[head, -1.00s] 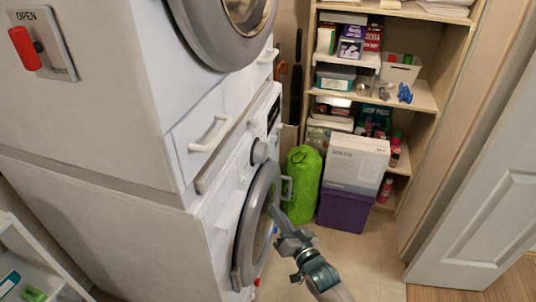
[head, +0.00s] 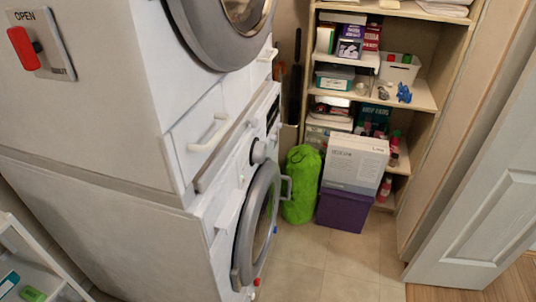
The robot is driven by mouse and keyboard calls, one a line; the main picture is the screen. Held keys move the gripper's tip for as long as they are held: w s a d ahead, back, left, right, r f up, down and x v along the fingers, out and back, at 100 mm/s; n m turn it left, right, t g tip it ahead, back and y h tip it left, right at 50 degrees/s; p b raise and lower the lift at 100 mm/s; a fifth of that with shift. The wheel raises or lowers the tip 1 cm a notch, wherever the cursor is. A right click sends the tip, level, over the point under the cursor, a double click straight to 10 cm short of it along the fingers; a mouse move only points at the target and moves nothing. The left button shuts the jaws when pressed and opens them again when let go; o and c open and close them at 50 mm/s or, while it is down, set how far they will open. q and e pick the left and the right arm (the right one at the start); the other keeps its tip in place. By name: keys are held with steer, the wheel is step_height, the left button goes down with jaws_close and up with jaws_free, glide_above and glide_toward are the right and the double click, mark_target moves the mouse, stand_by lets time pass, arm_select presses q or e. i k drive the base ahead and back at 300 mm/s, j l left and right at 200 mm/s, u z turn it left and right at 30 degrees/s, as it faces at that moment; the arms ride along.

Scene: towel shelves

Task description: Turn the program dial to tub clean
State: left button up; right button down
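The program dial (head: 258,151) is a round grey knob on the white front panel of the lower washing machine (head: 222,205), just above its round door (head: 256,225). I see the dial from the side, so its pointer and markings cannot be read. A dark display (head: 273,112) sits further along the same panel. Neither of my grippers is in the head view.
An upper machine with a round door (head: 228,30) is stacked above, with a drawer handle (head: 209,133) between. Shelves (head: 428,97), a green bag (head: 301,185) and a purple box (head: 345,209) stand behind. The tiled floor (head: 330,265) in front is clear.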

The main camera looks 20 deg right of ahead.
mark_target(260, 149)
steer(key=u, duration=1.85)
steer(key=l+u, duration=0.3)
steer(key=u, duration=0.15)
steer(key=k+l+u, duration=0.15)
steer(key=u, duration=0.35)
steer(key=k+l+u, duration=0.2)
steer(key=u, duration=0.25)
steer(key=k+l+u, duration=0.35)
steer(key=u, duration=0.2)
steer(key=k+l+z, duration=0.15)
steer(key=k+z, duration=0.4)
steer(key=z, duration=0.3)
steer(key=k+z, duration=0.1)
steer(key=z, duration=0.35)
steer(key=k+z, duration=0.15)
steer(key=z, duration=0.25)
steer(key=k+l+z, duration=0.1)
steer(key=z, duration=0.35)
steer(key=k+l+z, duration=0.1)
steer(key=z, duration=0.35)
steer(key=l+z, duration=0.25)
steer(key=z, duration=0.2)
steer(key=k+l, duration=0.05)
